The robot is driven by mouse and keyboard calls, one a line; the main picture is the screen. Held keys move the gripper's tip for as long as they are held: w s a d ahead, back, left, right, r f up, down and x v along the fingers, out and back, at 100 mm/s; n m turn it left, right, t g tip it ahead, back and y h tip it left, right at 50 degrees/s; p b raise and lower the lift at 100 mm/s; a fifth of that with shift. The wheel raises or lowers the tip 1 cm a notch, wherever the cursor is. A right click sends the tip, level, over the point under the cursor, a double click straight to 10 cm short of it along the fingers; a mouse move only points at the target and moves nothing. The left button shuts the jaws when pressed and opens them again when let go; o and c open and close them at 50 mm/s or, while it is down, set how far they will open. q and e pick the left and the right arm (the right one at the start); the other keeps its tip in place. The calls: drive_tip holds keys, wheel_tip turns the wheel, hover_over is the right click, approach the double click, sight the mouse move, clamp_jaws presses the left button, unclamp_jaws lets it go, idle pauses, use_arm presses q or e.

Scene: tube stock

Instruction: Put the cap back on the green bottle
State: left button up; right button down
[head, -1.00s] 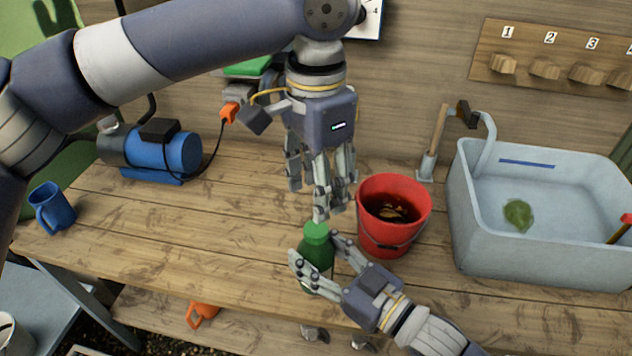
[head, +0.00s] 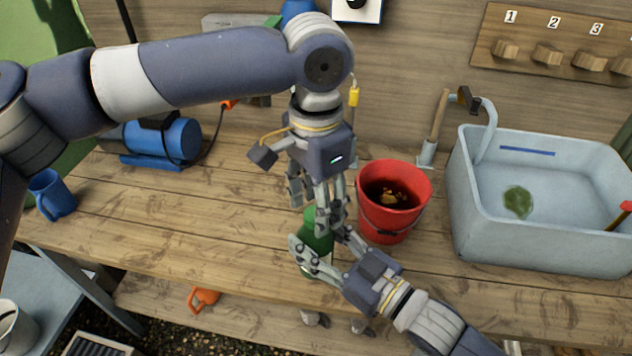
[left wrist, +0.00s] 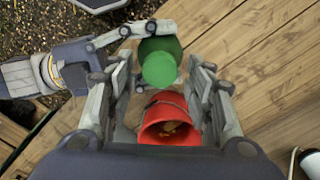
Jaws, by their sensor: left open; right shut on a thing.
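The green bottle (head: 316,242) stands upright near the front edge of the bench. Its lighter green cap (left wrist: 159,69) sits on top of the bottle's neck, seen from above in the left wrist view; I cannot tell how tightly it is seated. My right gripper (head: 321,250) is shut on the bottle's body from the right front. My left gripper (head: 325,218) points down over the bottle, open, with its fingers on either side of the cap. In the head view those fingers hide part of the cap and neck.
A red bucket (head: 418,208) with dark contents stands just right of the bottle, close to both grippers. A pale sink (head: 470,225) is further right. A blue pump (head: 178,142) and blue mug (head: 52,196) are at left. The bench between mug and bottle is clear.

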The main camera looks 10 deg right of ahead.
use_arm(q)
drive_tip(key=shift+f, duration=0.6)
drive_tip(key=c, duration=1.1)
drive_tip(key=shift+m, duration=1.2)
drive_tip(key=shift+c, duration=0.2)
drive_tip(key=o, duration=1.3)
drive_tip(key=shift+c, duration=0.2)
drive_tip(key=shift+r, duration=0.1)
wheel_tip(320, 180, up, 12)
